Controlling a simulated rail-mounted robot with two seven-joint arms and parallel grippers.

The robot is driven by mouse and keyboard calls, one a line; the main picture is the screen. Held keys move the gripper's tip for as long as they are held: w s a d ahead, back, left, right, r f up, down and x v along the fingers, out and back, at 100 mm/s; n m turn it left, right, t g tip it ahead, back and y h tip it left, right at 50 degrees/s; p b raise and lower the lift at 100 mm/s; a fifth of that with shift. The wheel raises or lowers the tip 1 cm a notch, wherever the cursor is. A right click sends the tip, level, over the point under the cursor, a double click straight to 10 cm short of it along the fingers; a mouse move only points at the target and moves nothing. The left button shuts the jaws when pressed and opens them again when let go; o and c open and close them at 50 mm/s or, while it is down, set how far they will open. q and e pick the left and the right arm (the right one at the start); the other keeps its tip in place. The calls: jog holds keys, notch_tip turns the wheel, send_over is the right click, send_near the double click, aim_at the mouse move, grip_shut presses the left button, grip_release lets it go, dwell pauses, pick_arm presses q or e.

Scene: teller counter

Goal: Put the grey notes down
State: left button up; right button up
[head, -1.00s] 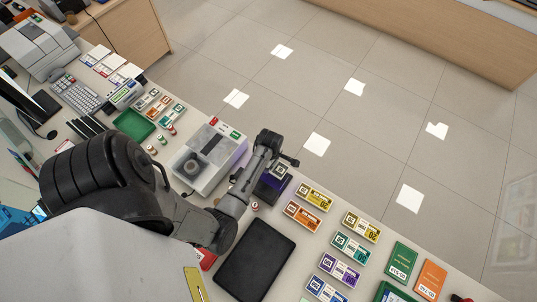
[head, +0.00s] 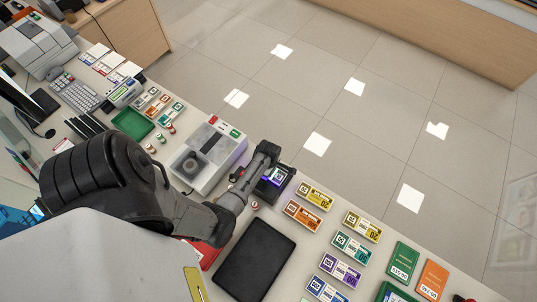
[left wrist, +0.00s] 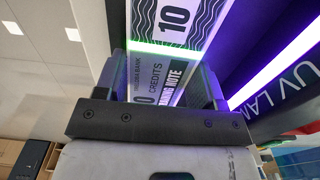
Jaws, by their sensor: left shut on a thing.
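My left gripper (head: 268,170) is over the dark UV lamp unit (head: 266,193), at the counter edge beyond the black pad. In the left wrist view its two fingers (left wrist: 165,85) are shut on the grey notes (left wrist: 172,38), which are printed "10" and "CREDITS" with dark wavy lines. The notes are partly seen in the head view (head: 275,175), lit purple. The lamp's purple tube (left wrist: 285,62) glows beside the notes in the wrist view, with green light along them. Whether the notes touch the unit is unclear. My right gripper is not in view.
A grey-white counting machine (head: 208,155) stands close left of the lamp. A black pad (head: 255,258) lies in front. Coloured note bundles (head: 316,195) lie in rows to the right. A green tray (head: 132,124) is at left. The floor lies beyond the counter edge.

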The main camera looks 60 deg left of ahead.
pick_arm(q)
jog(key=shift+f, duration=0.2)
jog(key=o, duration=0.9)
jog(key=shift+r, duration=0.45)
notch_tip(320, 180, up, 17)
jog(key=s+d+m+t+y+p, duration=0.1)
jog(key=s+d+m+y+p, duration=0.15)
jog(key=m, duration=0.65)
jog(key=s+d+r+m+t+h, duration=0.1)
jog(key=s+d+r+m, duration=0.1)
jog(key=d+m, duration=0.3)
jog(key=s+d+r+m, duration=0.3)
jog(key=s+d+m, duration=0.1)
jog(key=d+m, duration=0.1)
jog(key=s+d+r+m+t+h, duration=0.1)
jog(key=s+d+r+m, duration=0.1)
jog(key=s+d+m, duration=0.2)
jog(key=shift+d+r+m+t+h+b, duration=0.2)
jog(key=shift+d+m, duration=0.2)
jog(key=shift+m, duration=0.35)
jog(key=shift+d+r+m+t+h+b, duration=0.1)
jog(key=shift+d+m+h+b, duration=0.1)
jog(key=shift+d+m, duration=0.4)
